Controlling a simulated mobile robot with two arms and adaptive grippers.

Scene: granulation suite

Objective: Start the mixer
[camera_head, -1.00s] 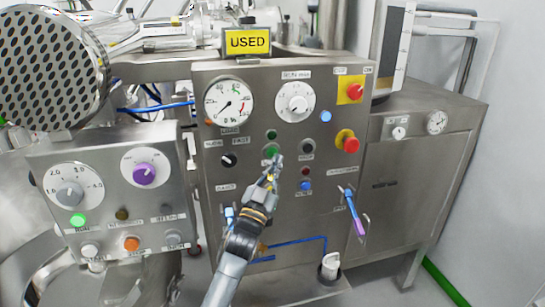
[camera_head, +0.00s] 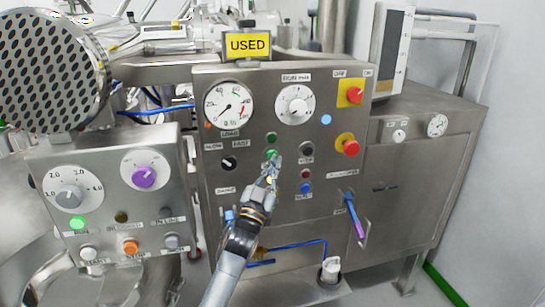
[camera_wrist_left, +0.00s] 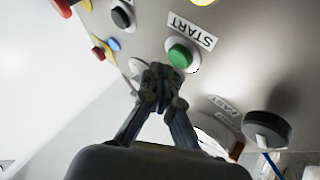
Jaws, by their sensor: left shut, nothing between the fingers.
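The mixer's steel control panel (camera_head: 230,190) stands in front of me. Its green start button (camera_head: 271,154) is in the middle of the panel. In the left wrist view the green button (camera_wrist_left: 180,56) sits beside a START label (camera_wrist_left: 192,29). My left gripper (camera_head: 275,160) is shut and empty, its fingertips just below the green button. In the left wrist view the shut fingertips (camera_wrist_left: 158,74) are close to the button; I cannot tell whether they touch it. My right gripper is not in view.
A black stop-side button (camera_head: 306,148), a selector knob (camera_head: 229,162) and a red emergency stop (camera_head: 347,146) surround the button. A yellow USED sign (camera_head: 248,44) stands on top. A smaller panel (camera_head: 110,158) with a lit green lamp (camera_head: 78,223) is at the left.

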